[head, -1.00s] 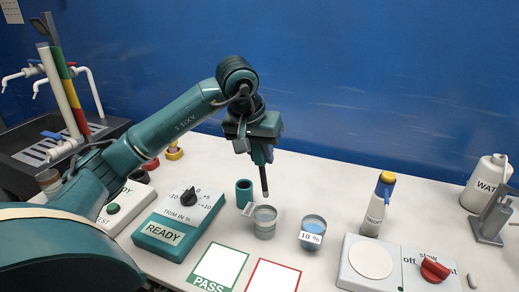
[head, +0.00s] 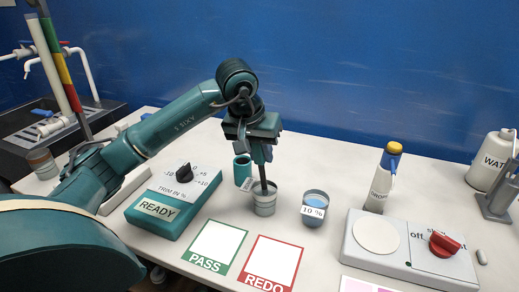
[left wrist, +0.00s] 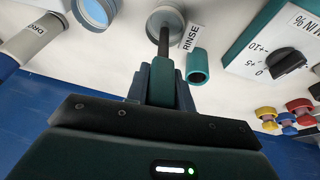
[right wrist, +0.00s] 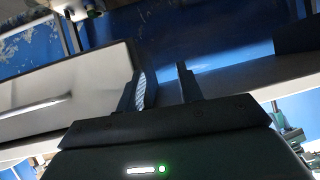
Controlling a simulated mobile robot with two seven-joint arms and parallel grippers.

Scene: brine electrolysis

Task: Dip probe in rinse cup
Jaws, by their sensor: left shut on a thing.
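My left gripper (head: 260,148) points down and is shut on the probe (head: 264,179), a dark rod with a teal handle. The probe hangs about upright, and its lower end is inside the rim of the grey rinse cup (head: 264,207). In the left wrist view the rod (left wrist: 164,42) reaches into the cup (left wrist: 152,25) beside the RINSE label (left wrist: 190,37). The tip is hidden in the cup, so I cannot tell how deep it is. My right gripper (right wrist: 161,72) is open and empty, away from the cup.
A teal cylindrical holder (head: 243,168) stands close behind the rinse cup. A 10 % cup with blue liquid (head: 315,200) stands to its right. The READY trim box (head: 160,216) is at left, a stirrer plate (head: 398,262) at right. PASS (head: 215,243) and REDO (head: 275,257) cards lie in front.

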